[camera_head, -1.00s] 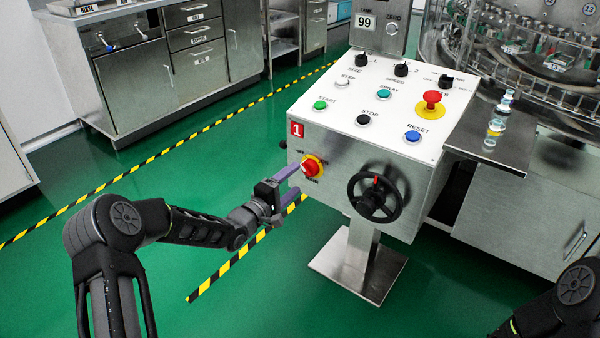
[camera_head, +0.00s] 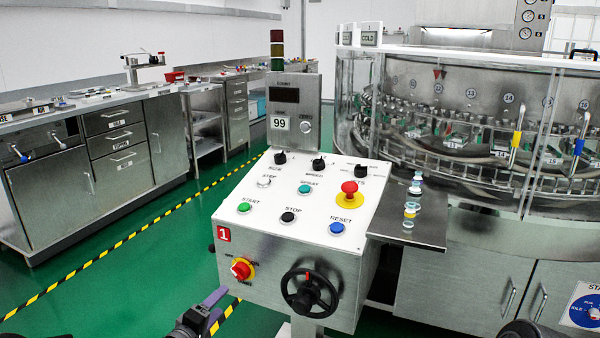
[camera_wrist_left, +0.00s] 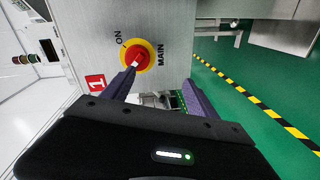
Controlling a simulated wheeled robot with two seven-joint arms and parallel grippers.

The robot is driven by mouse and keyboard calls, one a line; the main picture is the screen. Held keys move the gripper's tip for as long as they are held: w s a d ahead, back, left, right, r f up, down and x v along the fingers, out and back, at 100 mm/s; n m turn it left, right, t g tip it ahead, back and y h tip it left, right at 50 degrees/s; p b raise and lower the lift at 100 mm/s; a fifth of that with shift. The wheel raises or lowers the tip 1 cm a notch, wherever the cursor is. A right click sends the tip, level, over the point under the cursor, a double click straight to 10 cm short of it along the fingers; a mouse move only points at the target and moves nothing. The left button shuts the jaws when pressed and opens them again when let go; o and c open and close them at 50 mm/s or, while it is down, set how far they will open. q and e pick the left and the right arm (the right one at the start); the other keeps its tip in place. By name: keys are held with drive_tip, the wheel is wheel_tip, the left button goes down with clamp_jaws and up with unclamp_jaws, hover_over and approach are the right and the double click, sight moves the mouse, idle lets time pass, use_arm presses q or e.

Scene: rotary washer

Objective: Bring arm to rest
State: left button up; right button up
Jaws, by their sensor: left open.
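My left gripper (camera_head: 216,305) is at the bottom of the head view, in front of the console's lower left side. Its purple fingers are apart and empty in the left wrist view (camera_wrist_left: 160,88). The red MAIN rotary switch (camera_head: 242,269) on a yellow plate is on the console front, just above and right of the fingers. In the left wrist view the switch (camera_wrist_left: 136,56) is just past the tip of the left finger; I cannot tell whether they touch. My right gripper is out of view.
The console (camera_head: 292,262) has a black handwheel (camera_head: 309,294) right of the switch and buttons on top. A steel shelf (camera_head: 425,232) with small vials and the rotary washer (camera_head: 480,130) stand at right. Green floor (camera_head: 180,238) is open at left.

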use_arm(q)
drive_tip(key=s+d+f+m+g+y, duration=0.1)
drive_tip(key=s+d+f+m+g, duration=0.25)
drive_tip(key=s+f, duration=0.6)
drive_tip(key=s+d+f+m+g, duration=0.2)
drive_tip(key=s+d+f+g, duration=0.2)
drive_tip(key=s+f, duration=0.5)
drive_tip(key=s+d+f+m+g, duration=0.1)
drive_tip(key=s+d+f+g, duration=0.1)
drive_tip(key=s, duration=0.6)
drive_tip(key=s+d+f+m+g, duration=0.1)
drive_tip(key=s+d+f+g, duration=0.2)
drive_tip(key=s, duration=0.5)
drive_tip(key=s+d+f+m+g, duration=0.1)
drive_tip(key=s+d+f+g, duration=0.1)
drive_tip(key=s, duration=0.5)
wheel_tip(320, 180, up, 27)
drive_tip(key=s+d+p, duration=0.1)
drive_tip(key=d+p, duration=0.1)
drive_tip(key=p, duration=2.5)
drive_tip(key=shift+s+d+r+m, duration=0.15)
drive_tip(key=shift+s+m, duration=0.2)
drive_tip(key=shift+m, duration=0.1)
